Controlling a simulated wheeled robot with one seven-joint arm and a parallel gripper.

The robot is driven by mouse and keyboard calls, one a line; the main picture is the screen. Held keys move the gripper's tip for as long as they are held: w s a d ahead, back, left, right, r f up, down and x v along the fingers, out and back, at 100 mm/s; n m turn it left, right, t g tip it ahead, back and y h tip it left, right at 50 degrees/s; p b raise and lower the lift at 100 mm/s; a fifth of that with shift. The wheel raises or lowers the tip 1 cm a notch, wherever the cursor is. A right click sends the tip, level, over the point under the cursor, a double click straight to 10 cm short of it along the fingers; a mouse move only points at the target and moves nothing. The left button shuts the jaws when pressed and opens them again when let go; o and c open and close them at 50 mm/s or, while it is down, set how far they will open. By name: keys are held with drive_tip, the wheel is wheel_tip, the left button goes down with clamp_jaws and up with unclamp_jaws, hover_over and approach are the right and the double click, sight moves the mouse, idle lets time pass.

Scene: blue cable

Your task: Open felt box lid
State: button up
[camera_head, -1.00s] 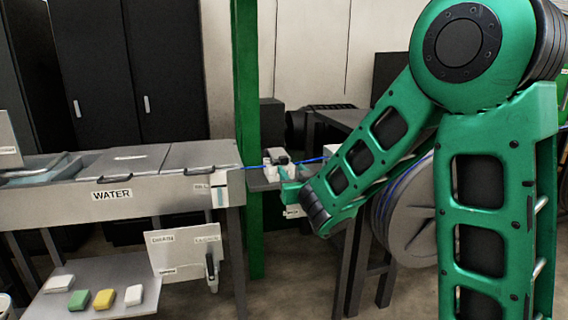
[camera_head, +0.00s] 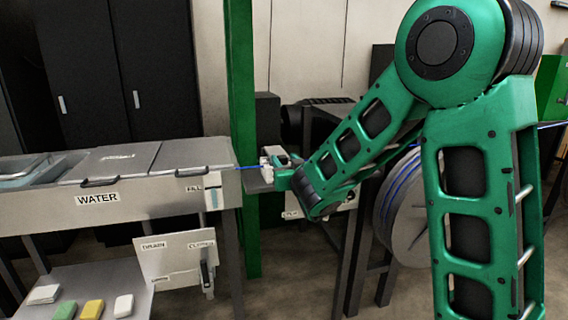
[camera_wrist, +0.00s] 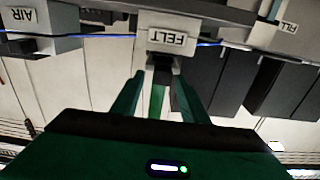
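The felt box (camera_wrist: 165,38) is a pale box whose FELT label appears upside down in the wrist view, at the top centre. A dark tab or handle (camera_wrist: 163,62) sticks out below the label. My gripper (camera_wrist: 159,76) has its two green fingers apart, one to each side of this tab; I cannot tell whether they touch it. In the head view the box (camera_head: 272,152) is small and pale beside the green post, with my gripper (camera_head: 284,178) close to its right. The lid's state is not clear.
A blue cable (camera_wrist: 95,35) runs across near the felt box. The AIR box (camera_wrist: 42,30) is beside it. The WATER trough (camera_head: 98,198) stands at left, near a green post (camera_head: 243,110). A cable reel (camera_head: 402,205) and dark table stand by my arm.

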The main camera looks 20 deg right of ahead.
drive_tip(key=shift+a, duration=0.1)
clamp_jaws()
drive_tip(key=shift+r, duration=0.1)
